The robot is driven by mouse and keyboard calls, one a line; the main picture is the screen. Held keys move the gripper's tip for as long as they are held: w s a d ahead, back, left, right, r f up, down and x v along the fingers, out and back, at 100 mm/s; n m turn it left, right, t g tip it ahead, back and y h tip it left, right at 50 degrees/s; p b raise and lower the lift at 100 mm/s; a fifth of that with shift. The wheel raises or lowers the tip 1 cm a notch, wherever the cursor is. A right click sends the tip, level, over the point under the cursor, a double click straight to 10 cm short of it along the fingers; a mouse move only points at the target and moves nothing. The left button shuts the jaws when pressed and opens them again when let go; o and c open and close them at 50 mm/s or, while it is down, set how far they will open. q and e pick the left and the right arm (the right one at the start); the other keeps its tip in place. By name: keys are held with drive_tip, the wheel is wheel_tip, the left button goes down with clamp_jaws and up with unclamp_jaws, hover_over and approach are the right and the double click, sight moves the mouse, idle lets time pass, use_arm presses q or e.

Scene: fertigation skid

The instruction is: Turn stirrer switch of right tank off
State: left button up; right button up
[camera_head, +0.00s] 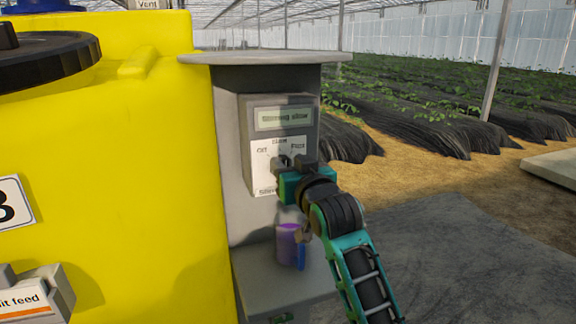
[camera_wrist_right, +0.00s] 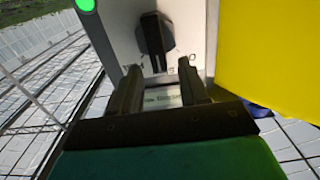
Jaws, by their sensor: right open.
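The stirrer switch is a black rotary knob (camera_wrist_right: 154,36) on the light plate of a grey control box (camera_head: 262,110). The plate (camera_head: 264,155) bears the words Off, Slow and Fast. The display (camera_head: 283,118) above it seems to read "Stirring slow". My right gripper (camera_head: 291,165) is in front of the plate and covers most of the knob in the head view. In the right wrist view my right gripper (camera_wrist_right: 159,70) is open, its two dark fingers apart and empty, with the knob just beyond their tips. I cannot tell whether they touch it. My left gripper is not in view.
A large yellow tank (camera_head: 130,180) stands directly left of the control box. A grey cover (camera_head: 265,57) juts out above. A green light (camera_wrist_right: 86,5) shows in the wrist view. Open floor lies right.

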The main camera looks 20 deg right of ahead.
drive_tip(key=shift+w, duration=0.7)
clamp_jaws()
